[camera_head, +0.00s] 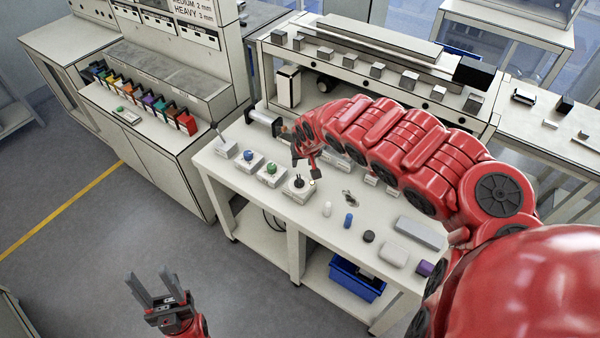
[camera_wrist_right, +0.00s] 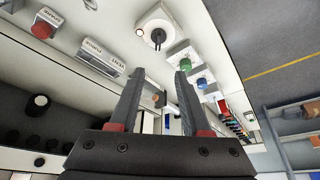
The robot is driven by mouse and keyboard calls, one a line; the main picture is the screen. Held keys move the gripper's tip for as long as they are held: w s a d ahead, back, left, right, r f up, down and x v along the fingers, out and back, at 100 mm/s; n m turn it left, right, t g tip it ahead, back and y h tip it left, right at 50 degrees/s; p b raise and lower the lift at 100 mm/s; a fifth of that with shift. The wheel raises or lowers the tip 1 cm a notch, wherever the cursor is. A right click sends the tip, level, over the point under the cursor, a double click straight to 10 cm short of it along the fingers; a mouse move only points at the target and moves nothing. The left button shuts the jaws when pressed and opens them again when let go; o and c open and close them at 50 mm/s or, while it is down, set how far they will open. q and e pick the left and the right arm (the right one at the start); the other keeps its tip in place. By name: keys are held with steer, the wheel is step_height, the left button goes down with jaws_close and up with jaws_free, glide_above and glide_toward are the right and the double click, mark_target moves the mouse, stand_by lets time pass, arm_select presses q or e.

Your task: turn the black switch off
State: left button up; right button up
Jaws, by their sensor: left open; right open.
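The black switch (camera_head: 299,183) sits on a white box on the white bench, the nearest of a row of boxes with coloured knobs. In the right wrist view the black switch (camera_wrist_right: 158,36) is ahead of the fingertips, with a small pale round lamp (camera_wrist_right: 140,31) beside it on the box. My right gripper (camera_head: 306,168) is just above and beyond the switch, its fingers apart and empty; they also show in the wrist view (camera_wrist_right: 160,74). They look clear of the switch. My left gripper (camera_head: 151,279) is open and empty over the floor, away from the bench.
A green knob (camera_head: 271,169), a blue knob (camera_head: 248,156) and a lever (camera_head: 217,130) line the bench's left side. Small loose items, including a blue cylinder (camera_head: 348,220), lie to the right. A blue bin (camera_head: 356,279) is on the lower shelf. My right arm hides part of the bench.

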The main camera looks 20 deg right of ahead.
steer(key=b, duration=1.1)
glide_toward(299, 178)
steer(key=b+x, duration=0.1)
steer(key=x, duration=0.5)
steer(key=shift+s+f, duration=0.1)
steer(key=shift+w+a+f, duration=0.3)
steer(key=shift+w+f, duration=0.1)
steer(key=shift+f, duration=0.05)
steer(key=shift+w+d+f, duration=0.15)
steer(key=shift+d+f, duration=0.2)
steer(key=shift+f, duration=0.4)
jaws_close()
